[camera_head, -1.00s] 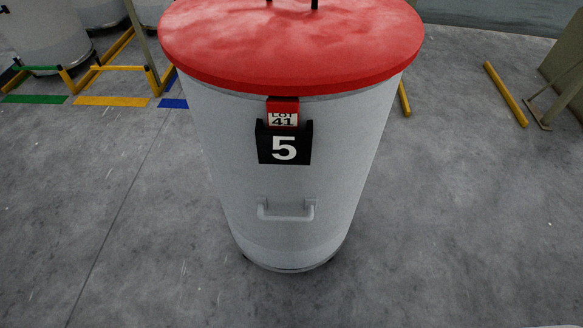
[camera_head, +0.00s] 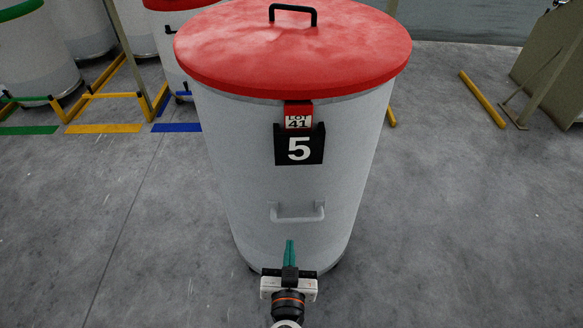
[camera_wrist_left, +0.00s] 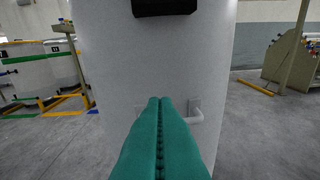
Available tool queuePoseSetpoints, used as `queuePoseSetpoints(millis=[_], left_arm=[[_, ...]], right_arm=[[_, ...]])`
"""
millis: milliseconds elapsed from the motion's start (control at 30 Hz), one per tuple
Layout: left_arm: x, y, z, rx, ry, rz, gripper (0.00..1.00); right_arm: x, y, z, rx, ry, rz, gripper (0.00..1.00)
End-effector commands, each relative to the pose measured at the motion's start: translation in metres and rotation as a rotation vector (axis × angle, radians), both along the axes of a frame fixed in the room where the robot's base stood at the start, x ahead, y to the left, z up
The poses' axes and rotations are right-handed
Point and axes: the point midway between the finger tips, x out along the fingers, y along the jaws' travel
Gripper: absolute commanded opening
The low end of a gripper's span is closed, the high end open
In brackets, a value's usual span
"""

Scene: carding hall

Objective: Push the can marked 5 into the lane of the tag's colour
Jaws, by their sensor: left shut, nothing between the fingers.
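The can marked 5 (camera_head: 255,185) is a tall light-grey cylinder standing upright in the middle, with a red lid (camera_head: 290,50) that has a black handle. My left gripper (camera_head: 290,243) is shut and empty, in front of the can just below that handle. In the left wrist view its green fingers (camera_wrist_left: 160,104) point at the can's wall (camera_wrist_left: 155,60); I cannot tell whether they touch. My right gripper is not in view.
At the back left, other cans (camera_head: 30,60) stand behind yellow rails. Green (camera_head: 28,130), yellow (camera_head: 103,128) and blue (camera_head: 176,127) floor strips mark lane mouths. A yellow bar (camera_head: 488,100) lies at the right beside a beige machine (camera_head: 550,75). The floor around the can is clear.

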Motion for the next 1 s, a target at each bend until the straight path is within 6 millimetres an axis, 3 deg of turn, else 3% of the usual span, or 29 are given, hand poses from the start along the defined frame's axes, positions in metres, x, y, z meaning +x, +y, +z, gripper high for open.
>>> queuePoseSetpoints(millis=[33,100,233,700,1000], left_arm=[[0.001,-0.002,0.021,-0.026,-0.049,0.010,0.00],[0.001,-0.004,0.040,-0.056,-0.098,0.017,0.00],[0.004,-0.004,0.057,-0.077,-0.140,0.026,0.00],[0.078,-0.005,0.058,-0.075,-0.139,0.024,0.00],[0.091,-0.004,0.056,-0.077,-0.137,0.025,0.00]], right_arm=[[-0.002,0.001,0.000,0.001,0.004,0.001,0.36],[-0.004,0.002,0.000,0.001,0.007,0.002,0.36],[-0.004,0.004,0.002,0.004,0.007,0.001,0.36],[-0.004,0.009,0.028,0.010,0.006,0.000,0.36],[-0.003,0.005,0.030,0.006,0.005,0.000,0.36]])
